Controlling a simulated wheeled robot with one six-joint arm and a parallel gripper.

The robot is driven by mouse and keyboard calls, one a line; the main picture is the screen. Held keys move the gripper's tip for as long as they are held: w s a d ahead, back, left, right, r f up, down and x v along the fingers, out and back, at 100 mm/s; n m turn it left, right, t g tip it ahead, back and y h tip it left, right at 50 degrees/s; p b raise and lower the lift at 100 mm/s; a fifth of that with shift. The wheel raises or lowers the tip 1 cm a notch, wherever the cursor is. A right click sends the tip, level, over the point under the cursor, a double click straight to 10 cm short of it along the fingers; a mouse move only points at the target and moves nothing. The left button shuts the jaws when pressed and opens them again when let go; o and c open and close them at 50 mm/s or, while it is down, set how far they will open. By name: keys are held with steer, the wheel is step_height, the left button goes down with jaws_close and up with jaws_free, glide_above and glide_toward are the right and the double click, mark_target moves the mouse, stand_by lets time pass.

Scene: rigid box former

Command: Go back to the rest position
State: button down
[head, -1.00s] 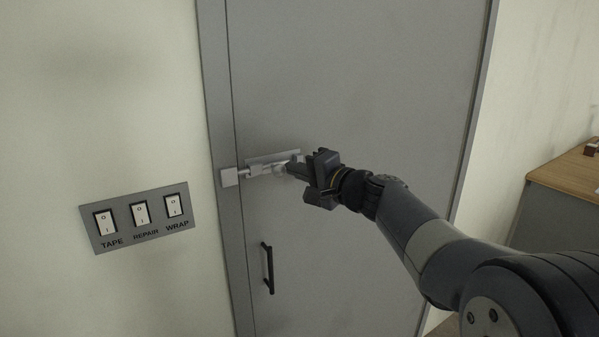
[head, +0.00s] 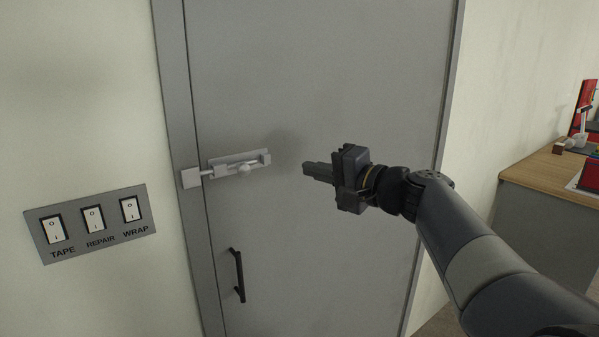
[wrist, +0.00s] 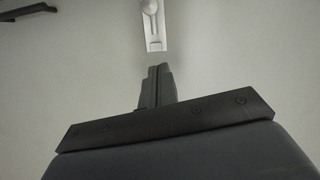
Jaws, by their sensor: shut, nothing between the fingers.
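My gripper (head: 306,170) is in front of the grey door (head: 320,80), to the right of the slide bolt (head: 238,163) and apart from it. Its fingers are shut together with nothing between them, and they also show shut in the wrist view (wrist: 158,70). The bolt is pale metal with a round knob. Its rod reaches left to the catch block (head: 192,178) on the door frame. Part of the bolt also shows at the top of the wrist view (wrist: 153,25).
A black door handle (head: 238,275) is below the bolt. A panel (head: 92,222) with three switches marked TAPE, REPAIR and WRAP is on the wall at left. A wooden-topped desk (head: 545,172) with red and other items stands at right.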

steer(key=shift+s+d, duration=0.15)
steer(key=shift+d, duration=0.05)
steer(key=w+a+f+p, duration=0.1)
steer(key=w+a+p, duration=0.2)
steer(key=a, duration=0.7)
steer(key=shift+w+a, duration=0.3)
steer(key=shift+w, duration=0.55)
steer(key=shift+f, duration=0.1)
steer(key=shift+s, duration=0.1)
